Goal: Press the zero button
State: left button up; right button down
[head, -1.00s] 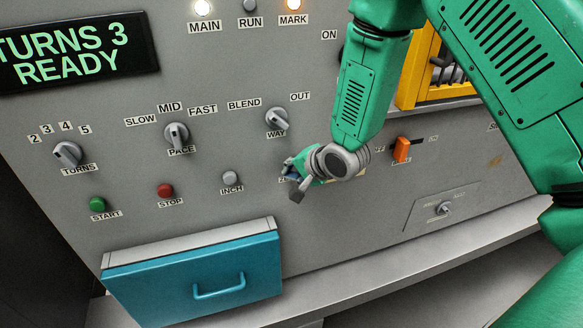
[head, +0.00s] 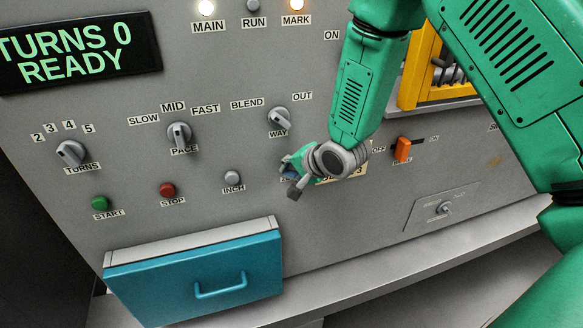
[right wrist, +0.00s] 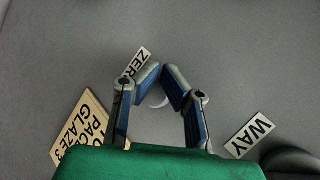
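The zero button (right wrist: 158,101) shows as a pale curved edge between my right fingers in the right wrist view; the rest is hidden. Its ZERO label (right wrist: 135,62) is partly covered by a finger. My right gripper (right wrist: 162,69) is at the panel over the button, its fingertips drawn together with nothing held between them. In the head view my right gripper (head: 288,181) hides the button, so contact cannot be told. The display (head: 75,52) reads TURNS 0 READY. My left gripper is not in view.
The WAY knob (head: 279,119) is above the right gripper and the grey INCH button (head: 232,178) is to its left. An orange switch (head: 402,149) is to the right. A teal drawer (head: 197,280) juts out at the lower left.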

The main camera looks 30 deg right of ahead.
jog(key=shift+s+d, duration=0.15)
jog(key=s, duration=0.7)
jog(key=shift+f+p, duration=0.25)
jog(key=shift+p, duration=0.05)
dwell(0.6)
dwell(0.4)
